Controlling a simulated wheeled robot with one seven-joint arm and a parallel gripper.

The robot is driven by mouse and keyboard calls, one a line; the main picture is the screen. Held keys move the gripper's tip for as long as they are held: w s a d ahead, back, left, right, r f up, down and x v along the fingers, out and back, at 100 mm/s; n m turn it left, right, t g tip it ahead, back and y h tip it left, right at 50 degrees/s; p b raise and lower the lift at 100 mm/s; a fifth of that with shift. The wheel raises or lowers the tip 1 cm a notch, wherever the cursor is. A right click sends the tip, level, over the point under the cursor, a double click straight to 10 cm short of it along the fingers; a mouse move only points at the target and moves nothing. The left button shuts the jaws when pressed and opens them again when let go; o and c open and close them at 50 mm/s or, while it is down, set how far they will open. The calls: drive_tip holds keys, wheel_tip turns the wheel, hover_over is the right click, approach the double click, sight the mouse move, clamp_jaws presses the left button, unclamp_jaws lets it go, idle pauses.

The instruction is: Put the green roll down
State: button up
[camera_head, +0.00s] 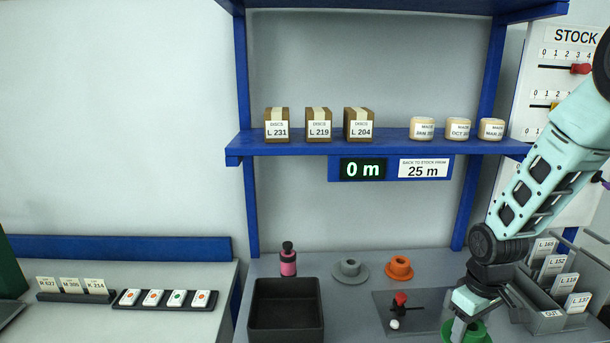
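The green roll (482,334) is at the bottom edge of the head view, right of centre, partly cut off by the frame. My gripper (462,326) points down at it, with a pale finger overlapping its left part. The other finger is not clear, so I cannot tell whether the gripper is closed on the roll. I also cannot tell whether the roll touches the surface below it.
A grey roll (350,269) and an orange roll (399,268) lie at the bench's back. Left of my gripper are a dark plate with a red knob (400,299), an empty black tray (286,285) and a pink bottle (288,262). A card rack (545,318) stands close on the right.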

drive_tip(key=m, duration=0.1)
drive_tip(key=a+m, duration=0.1)
drive_tip(key=m, duration=0.1)
drive_tip(key=m+b, duration=0.1)
drive_tip(key=shift+a+f+m, duration=0.15)
drive_tip(key=shift+f+m, duration=0.15)
drive_tip(key=shift+m, duration=0.1)
drive_tip(key=f, duration=0.1)
drive_tip(key=w+f, duration=0.2)
drive_tip(key=f, duration=0.1)
drive_tip(key=shift+s+r, duration=0.1)
drive_tip(key=shift+r, duration=0.05)
